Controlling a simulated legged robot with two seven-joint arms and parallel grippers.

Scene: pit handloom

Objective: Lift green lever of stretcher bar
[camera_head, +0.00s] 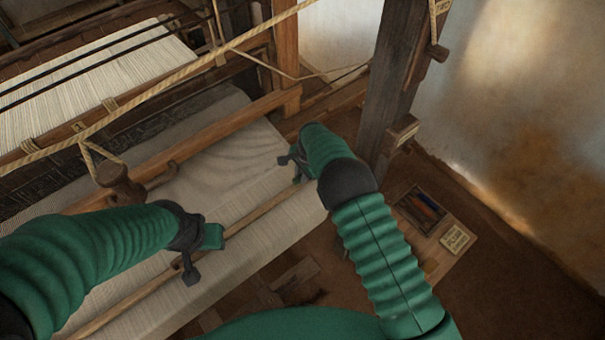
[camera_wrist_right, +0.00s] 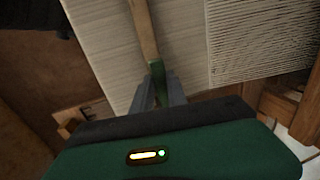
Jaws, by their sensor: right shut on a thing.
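The wooden stretcher bar (camera_head: 255,213) lies slantwise across the pale cloth on the loom. In the right wrist view the bar (camera_wrist_right: 145,32) runs up from the gripper, with the green lever (camera_wrist_right: 158,76) at its near end. My right gripper (camera_wrist_right: 159,94) is shut on the green lever, one grey finger on each side. In the head view the right gripper (camera_head: 292,169) is at the bar's right end, and the lever is mostly hidden there. My left gripper (camera_head: 201,254) is over the bar's lower left part; its jaw opening is not clear.
A dark upright post (camera_head: 391,80) stands close to my right arm.

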